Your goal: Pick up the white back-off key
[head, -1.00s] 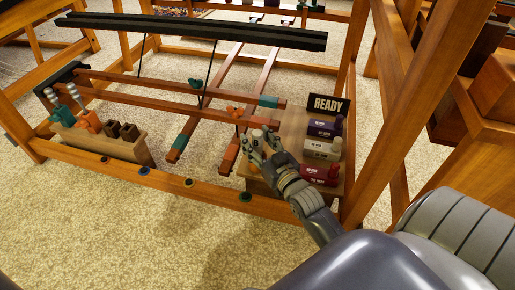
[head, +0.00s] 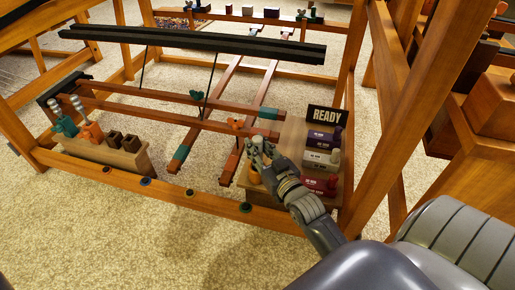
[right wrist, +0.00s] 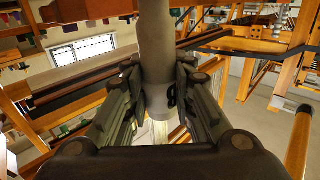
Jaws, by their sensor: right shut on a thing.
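My right gripper (head: 261,146) is above the left part of the small wooden shelf (head: 262,189), by the READY sign. In the right wrist view, its fingers (right wrist: 160,105) are closed around a pale, rounded upright thing (right wrist: 157,45), which I take to be the white back-off key. In the head view the pale top shows only small between the fingers. My left gripper is not in view.
Purple, white and red labelled boxes stand on the shelf's right side, below the READY sign (head: 326,115). An orange thing (head: 254,176) is under the gripper. A wooden rack (head: 105,148) at left holds teal and orange handled tools. Loom beams surround the shelf.

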